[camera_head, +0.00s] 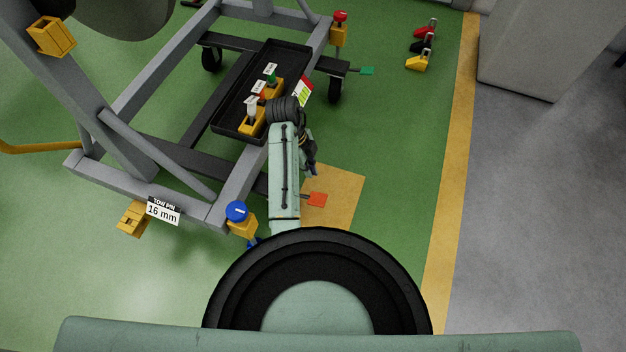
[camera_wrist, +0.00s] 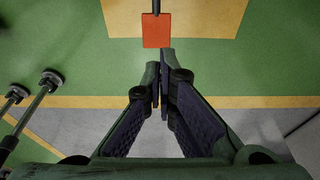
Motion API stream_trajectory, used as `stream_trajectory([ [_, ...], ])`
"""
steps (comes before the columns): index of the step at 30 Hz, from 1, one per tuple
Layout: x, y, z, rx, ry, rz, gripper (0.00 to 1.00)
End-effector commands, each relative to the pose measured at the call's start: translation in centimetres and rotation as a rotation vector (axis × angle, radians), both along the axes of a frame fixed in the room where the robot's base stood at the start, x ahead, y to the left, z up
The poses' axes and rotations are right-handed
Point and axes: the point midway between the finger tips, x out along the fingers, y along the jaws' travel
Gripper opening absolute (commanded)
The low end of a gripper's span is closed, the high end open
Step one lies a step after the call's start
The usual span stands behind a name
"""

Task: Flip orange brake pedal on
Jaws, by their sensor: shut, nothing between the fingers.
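The orange brake pedal (camera_head: 317,199) is a small flat plate beside my arm in the head view, low over a tan floor patch. In the wrist view the orange pedal (camera_wrist: 157,30) is at the top centre, on a thin dark stem that runs up out of the picture. My gripper (camera_wrist: 160,72) is shut and empty, its fingertips pointing at the pedal's lower edge. The tips appear just short of the pedal in the picture; I cannot tell the depth gap. In the head view my arm hides most of the gripper.
A grey wheeled stand (camera_head: 150,150) fills the left, with a black tray (camera_head: 236,112) holding labelled pieces. A blue-topped yellow post (camera_head: 240,222) stands at its near corner. A green pedal (camera_head: 367,71) sticks out at the far caster.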

Motion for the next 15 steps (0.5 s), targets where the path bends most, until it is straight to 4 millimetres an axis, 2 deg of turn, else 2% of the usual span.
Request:
stream_trajectory([
  [1, -0.1, -0.2, -1.2, -0.001, 0.003, -0.002, 0.0],
  [15, -0.9, -2.4, -10.0, 0.0, 0.003, 0.0, 0.0],
])
